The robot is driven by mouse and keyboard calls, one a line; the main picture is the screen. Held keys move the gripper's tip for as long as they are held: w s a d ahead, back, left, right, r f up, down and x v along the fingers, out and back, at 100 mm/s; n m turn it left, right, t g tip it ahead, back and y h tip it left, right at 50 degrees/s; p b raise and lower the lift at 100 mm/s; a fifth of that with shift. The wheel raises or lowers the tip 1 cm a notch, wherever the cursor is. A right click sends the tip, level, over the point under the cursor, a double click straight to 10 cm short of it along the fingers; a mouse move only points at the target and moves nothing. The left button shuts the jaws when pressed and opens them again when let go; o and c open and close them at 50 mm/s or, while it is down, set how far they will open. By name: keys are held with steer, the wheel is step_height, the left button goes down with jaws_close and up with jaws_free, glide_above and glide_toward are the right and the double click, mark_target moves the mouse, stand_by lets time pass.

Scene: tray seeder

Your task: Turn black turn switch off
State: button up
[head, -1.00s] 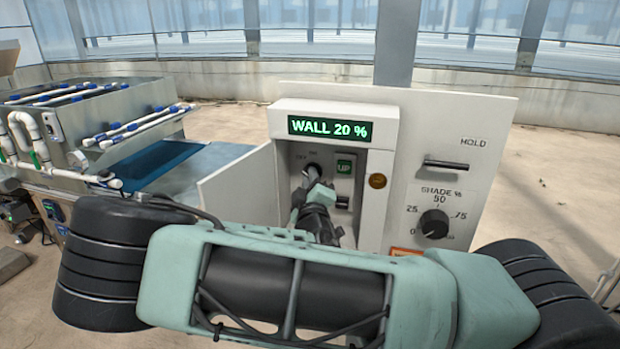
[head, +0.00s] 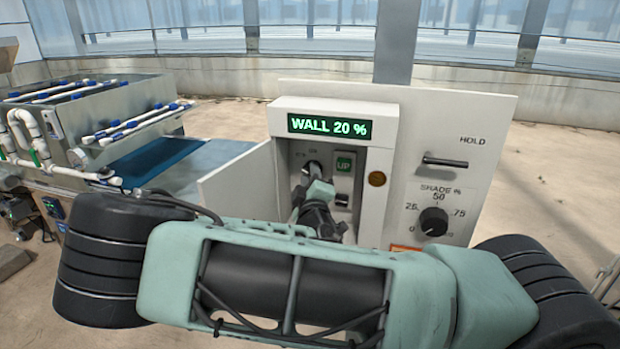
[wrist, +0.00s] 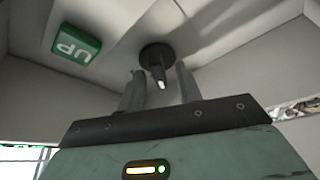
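The black turn switch (wrist: 157,55) is a round black knob with a pale-tipped grip, on the back wall of the open white box. In the head view the switch (head: 312,167) shows at the box's upper left, under small ON and OFF lettering, partly covered by my arm. My gripper (wrist: 160,82) is inside the box, its two grey fingers apart on either side of the knob's grip. Gaps show on both sides in the wrist view, with no clear contact. In the head view my gripper (head: 308,188) is mostly hidden. I cannot tell the switch's setting.
A green UP button (head: 343,165) sits right of the switch, above a small dark switch (head: 342,199). The open box door (head: 238,190) stands to the left. A display (head: 327,127) reads WALL 20 %. A HOLD lever (head: 445,162) and shade dial (head: 433,222) are to the right.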

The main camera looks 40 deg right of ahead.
steer(key=p+v, duration=0.4)
steer(key=v, duration=1.3)
steer(key=shift+s+p, duration=0.2)
steer(key=shift+p, duration=0.1)
steer(key=shift+a, duration=0.1)
